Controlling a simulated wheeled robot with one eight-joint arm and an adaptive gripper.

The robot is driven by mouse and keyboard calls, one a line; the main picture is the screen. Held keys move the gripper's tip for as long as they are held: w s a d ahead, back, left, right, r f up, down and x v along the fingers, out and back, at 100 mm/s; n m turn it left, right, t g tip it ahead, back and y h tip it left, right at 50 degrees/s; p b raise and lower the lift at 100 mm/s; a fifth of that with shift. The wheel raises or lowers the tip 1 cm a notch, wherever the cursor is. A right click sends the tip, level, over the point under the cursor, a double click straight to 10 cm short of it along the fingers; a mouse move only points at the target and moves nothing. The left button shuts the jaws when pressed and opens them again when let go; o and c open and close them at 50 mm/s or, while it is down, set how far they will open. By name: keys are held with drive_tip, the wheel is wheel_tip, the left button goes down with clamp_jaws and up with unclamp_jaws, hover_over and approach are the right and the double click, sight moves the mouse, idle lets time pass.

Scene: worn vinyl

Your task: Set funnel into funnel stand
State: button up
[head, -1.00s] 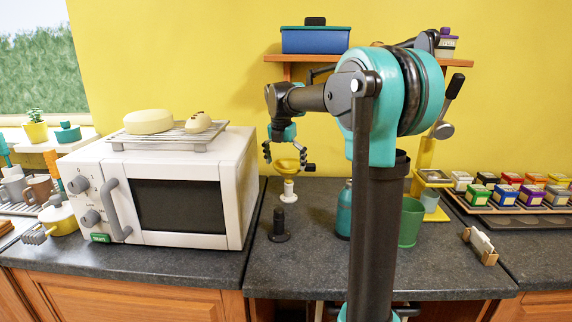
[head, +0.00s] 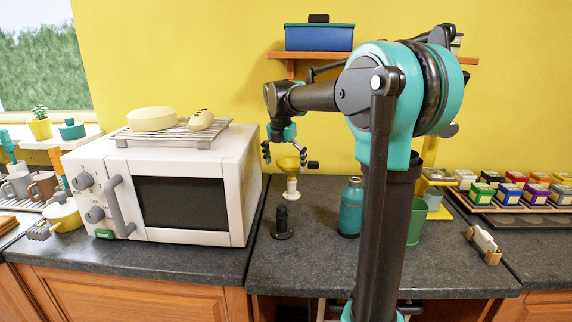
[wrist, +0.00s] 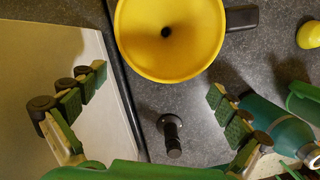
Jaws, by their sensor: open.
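The yellow funnel (head: 289,163), with a dark handle, stands upright directly over the small white stand (head: 291,188) on the dark counter. It looks set in the stand's top, but how deep the spout sits cannot be told. In the wrist view the funnel (wrist: 170,55) shows from above with its dark centre hole, and it hides the stand. My gripper (head: 284,153) is open around the funnel's height in the head view. In the wrist view my gripper (wrist: 158,82) has its green-padded fingers wide apart with nothing clamped between them.
A white microwave (head: 190,190) stands close on the left. A short black post-like object (head: 282,222) stands in front of the stand. A teal bottle (head: 350,207) and a green cup (head: 416,220) are to the right. The front counter is mostly clear.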

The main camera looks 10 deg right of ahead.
drive_tip(key=shift+s+a, duration=0.15)
drive_tip(key=shift+s, duration=0.05)
drive_tip(key=shift+s+a, duration=0.15)
drive_tip(key=shift+s, duration=0.1)
idle(0.3)
wheel_tip(320, 180, up, 12)
drive_tip(key=s+a, duration=0.1)
drive_tip(key=s, duration=0.1)
drive_tip(key=shift+a, duration=0.15)
drive_tip(key=shift+f, duration=0.15)
idle(0.8)
